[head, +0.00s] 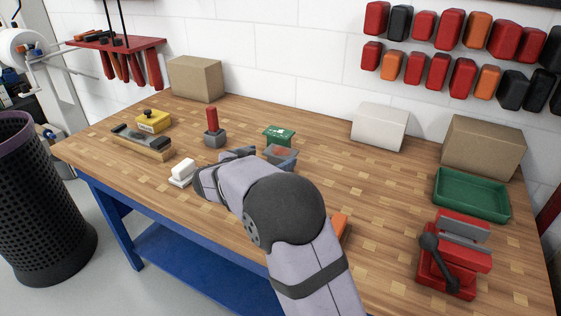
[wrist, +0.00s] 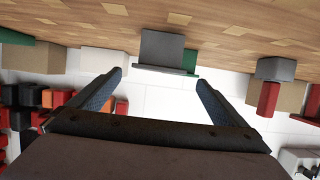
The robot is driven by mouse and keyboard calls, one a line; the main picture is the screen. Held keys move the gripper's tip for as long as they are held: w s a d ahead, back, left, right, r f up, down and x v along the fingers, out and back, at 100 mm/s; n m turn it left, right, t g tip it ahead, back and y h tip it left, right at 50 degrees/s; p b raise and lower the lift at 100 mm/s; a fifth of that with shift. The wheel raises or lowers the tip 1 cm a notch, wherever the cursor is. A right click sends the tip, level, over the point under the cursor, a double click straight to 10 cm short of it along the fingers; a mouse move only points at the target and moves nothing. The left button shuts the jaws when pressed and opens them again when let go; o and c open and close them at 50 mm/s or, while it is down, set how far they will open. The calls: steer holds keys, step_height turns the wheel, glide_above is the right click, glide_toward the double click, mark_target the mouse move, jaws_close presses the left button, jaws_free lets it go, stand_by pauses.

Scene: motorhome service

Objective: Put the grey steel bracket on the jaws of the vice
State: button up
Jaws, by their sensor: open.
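The grey steel bracket (head: 281,157) stands on the wooden bench near its middle, just right of my gripper's tip. It also shows in the wrist view (wrist: 162,47), at the top centre, as an upright plate with a flange. My gripper (wrist: 160,80) is open and empty, its two fingers spread to either side of the bracket's direction and apart from it. In the head view my gripper (head: 243,154) is partly hidden by my own wrist. The red vice (head: 451,277) with grey jaws (head: 465,229) stands at the bench's front right; nothing lies on the jaws.
A green item (head: 279,133) stands just behind the bracket. A grey block with a red handle (head: 212,133) and a white item (head: 182,173) stand left. An orange item (head: 340,226) is partly hidden by my arm. A green tray (head: 471,207) lies behind the vice.

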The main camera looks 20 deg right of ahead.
mark_target(279, 153)
steer(key=shift+x, duration=2.7)
steer(key=shift+s, duration=0.1)
steer(key=c, duration=1.5)
steer(key=shift+o, duration=0.2)
step_height(279, 153, up, 10)
steer(key=p, duration=0.2)
steer(key=shift+r, duration=0.2)
